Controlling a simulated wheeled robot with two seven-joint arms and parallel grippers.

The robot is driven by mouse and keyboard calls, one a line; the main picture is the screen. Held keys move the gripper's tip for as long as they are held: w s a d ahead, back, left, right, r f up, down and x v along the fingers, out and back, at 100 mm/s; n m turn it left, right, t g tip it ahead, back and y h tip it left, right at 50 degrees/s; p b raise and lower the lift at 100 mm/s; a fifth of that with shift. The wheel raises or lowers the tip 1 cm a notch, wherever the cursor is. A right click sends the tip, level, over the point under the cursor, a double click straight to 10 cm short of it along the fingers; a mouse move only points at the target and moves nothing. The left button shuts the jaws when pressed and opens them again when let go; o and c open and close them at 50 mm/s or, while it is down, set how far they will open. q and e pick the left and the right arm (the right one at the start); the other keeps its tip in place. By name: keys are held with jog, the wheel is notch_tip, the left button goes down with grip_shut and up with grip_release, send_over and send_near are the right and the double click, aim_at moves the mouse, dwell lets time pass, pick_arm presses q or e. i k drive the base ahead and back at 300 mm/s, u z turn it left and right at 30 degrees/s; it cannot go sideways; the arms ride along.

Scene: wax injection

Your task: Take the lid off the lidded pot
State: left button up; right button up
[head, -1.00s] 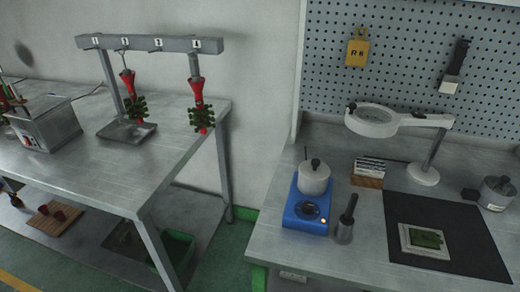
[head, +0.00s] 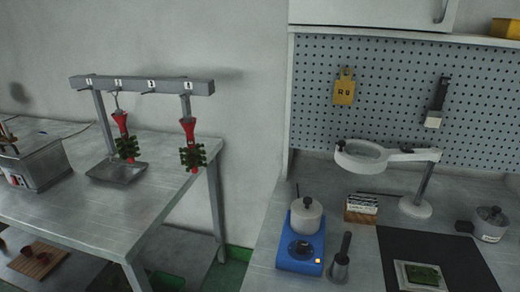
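A pale pot (head: 305,222) with a lid and a dark knob stands upright on a blue hot plate (head: 300,251) at the near left of the right-hand bench. A second, metal pot (head: 489,229) with a dark knob and a side handle stands at the right edge of the same bench. Both look covered. Neither of my grippers is in view.

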aim_at(307, 209)
jog(key=u, duration=1.9)
jog(key=k, duration=1.45)
jog(key=z, duration=0.7)
